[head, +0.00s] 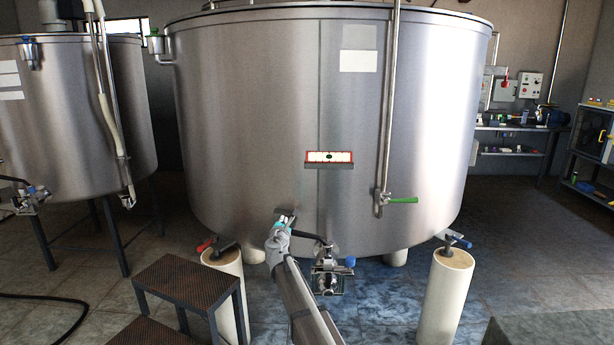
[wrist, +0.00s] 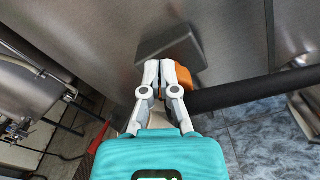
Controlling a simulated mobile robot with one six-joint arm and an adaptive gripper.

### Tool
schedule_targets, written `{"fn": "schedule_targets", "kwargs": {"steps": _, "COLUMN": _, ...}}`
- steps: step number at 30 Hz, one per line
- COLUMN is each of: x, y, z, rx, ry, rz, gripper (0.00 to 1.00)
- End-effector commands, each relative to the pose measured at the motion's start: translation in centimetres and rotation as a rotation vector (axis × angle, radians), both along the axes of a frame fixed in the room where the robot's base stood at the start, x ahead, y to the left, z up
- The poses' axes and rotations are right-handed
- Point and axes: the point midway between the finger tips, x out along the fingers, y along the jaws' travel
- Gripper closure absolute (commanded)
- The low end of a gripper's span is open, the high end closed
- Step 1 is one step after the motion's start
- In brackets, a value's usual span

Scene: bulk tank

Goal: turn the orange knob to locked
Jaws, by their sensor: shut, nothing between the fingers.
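The orange knob (wrist: 190,77) shows in the wrist view, on or just below a dark grey housing (wrist: 165,40) on the steel tank wall. My gripper (wrist: 167,64) is shut and empty. Its fingertips overlap the left part of the knob in the picture, so that part is hidden; I cannot tell whether they touch it. In the head view my gripper (head: 285,214) reaches to the low front of the big tank (head: 250,110), and I cannot make out the orange knob there. No locked marking is readable.
A dark pipe (wrist: 240,92) runs right of the knob in the wrist view. A valve (head: 328,268) with a blue part sits right of my arm in the head view. Brown steps (head: 186,285) stand to the left, and pale pillars (head: 446,298) stand under the tank.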

Motion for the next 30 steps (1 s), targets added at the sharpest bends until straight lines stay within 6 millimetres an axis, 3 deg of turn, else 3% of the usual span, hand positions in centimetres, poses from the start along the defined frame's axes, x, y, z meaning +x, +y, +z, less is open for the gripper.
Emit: {"fn": "schedule_targets", "kwargs": {"steps": 30, "x": -0.06, "y": -0.51, "z": -0.47, "rx": 0.001, "ry": 0.000, "rz": 0.000, "gripper": 1.00}}
